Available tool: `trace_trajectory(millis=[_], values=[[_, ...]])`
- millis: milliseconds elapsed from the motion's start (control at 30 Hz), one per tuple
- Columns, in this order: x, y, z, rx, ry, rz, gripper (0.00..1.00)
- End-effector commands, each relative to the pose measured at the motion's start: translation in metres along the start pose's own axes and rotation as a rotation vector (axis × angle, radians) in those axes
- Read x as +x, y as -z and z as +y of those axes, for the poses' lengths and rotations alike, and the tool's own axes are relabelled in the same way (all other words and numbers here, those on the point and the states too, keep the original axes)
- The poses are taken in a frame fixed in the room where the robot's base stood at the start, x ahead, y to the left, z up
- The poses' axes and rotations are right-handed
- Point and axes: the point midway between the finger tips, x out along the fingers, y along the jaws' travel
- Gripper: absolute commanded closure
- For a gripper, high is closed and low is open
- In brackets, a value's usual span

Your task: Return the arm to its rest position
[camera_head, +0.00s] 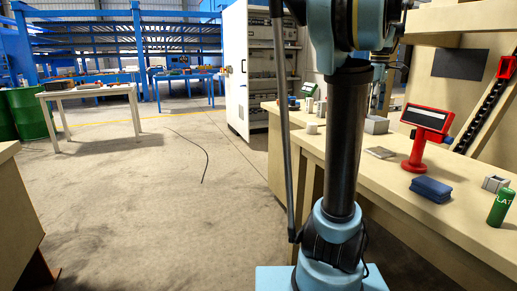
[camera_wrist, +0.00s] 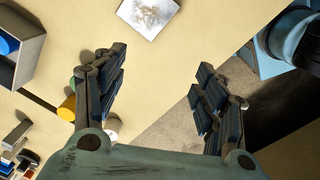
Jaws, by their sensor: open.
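My gripper (camera_wrist: 158,90) shows in the wrist view with its two dark fingers spread wide apart. It is open, and nothing is between the fingers. Below it are a beige bench top and a strip of grey floor. My arm (camera_head: 345,145) stands upright in the middle of the head view, with its upper part running out of the top of the picture. The gripper itself cannot be made out in the head view.
The beige workbench (camera_head: 455,225) on the right holds a red display stand (camera_head: 420,135), a blue folded cloth (camera_head: 431,189) and a green can (camera_head: 500,207). A white table (camera_head: 90,93) and green barrels (camera_head: 30,113) stand at left. The floor between is open, with a dark cable (camera_head: 200,148).

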Motion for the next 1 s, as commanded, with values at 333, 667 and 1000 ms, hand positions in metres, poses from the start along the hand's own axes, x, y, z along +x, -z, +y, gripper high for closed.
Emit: trace_trajectory(millis=[333, 667, 1000], values=[[0.078, 0.043, -0.121, 0.265, -0.035, 0.031, 0.35], [0.168, 0.051, -0.224, 0.52, -0.051, 0.08, 0.35], [0.266, 0.039, -0.308, 0.76, -0.042, 0.134, 0.35]])
